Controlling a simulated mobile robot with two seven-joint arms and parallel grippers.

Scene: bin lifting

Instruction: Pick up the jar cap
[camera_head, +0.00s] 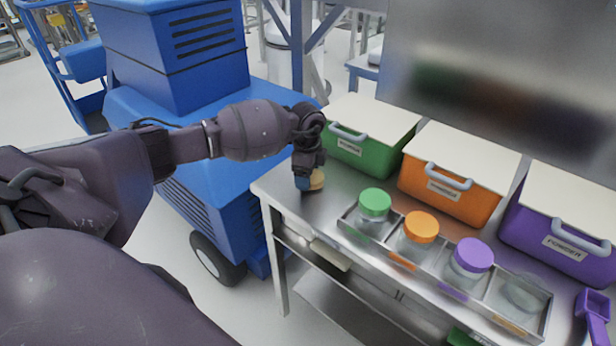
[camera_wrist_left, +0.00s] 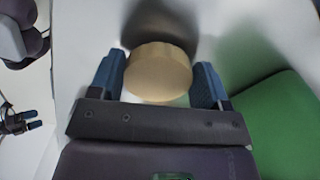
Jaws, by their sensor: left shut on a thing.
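The jar cap (camera_wrist_left: 158,72) is a round tan disc between the two blue fingers of my left gripper (camera_wrist_left: 159,82) in the left wrist view. My left gripper is shut on it. In the head view my left gripper (camera_head: 305,178) points down at the far left end of the metal table, and the cap (camera_head: 317,180) shows partly behind a finger. Whether the cap touches the table is hard to tell. What looks like my right gripper (camera_wrist_left: 22,122) is small at the left edge of the wrist view; its jaws are unclear.
A metal tray (camera_head: 352,226) on the table (camera_head: 282,190) holds jars with green (camera_head: 375,203), orange (camera_head: 421,227) and purple (camera_head: 474,254) lids, and a clear lidless jar (camera_head: 521,292). Green (camera_head: 365,160), orange (camera_head: 440,192) and purple (camera_head: 540,235) bins stand behind. A purple scoop (camera_head: 595,305) lies right.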

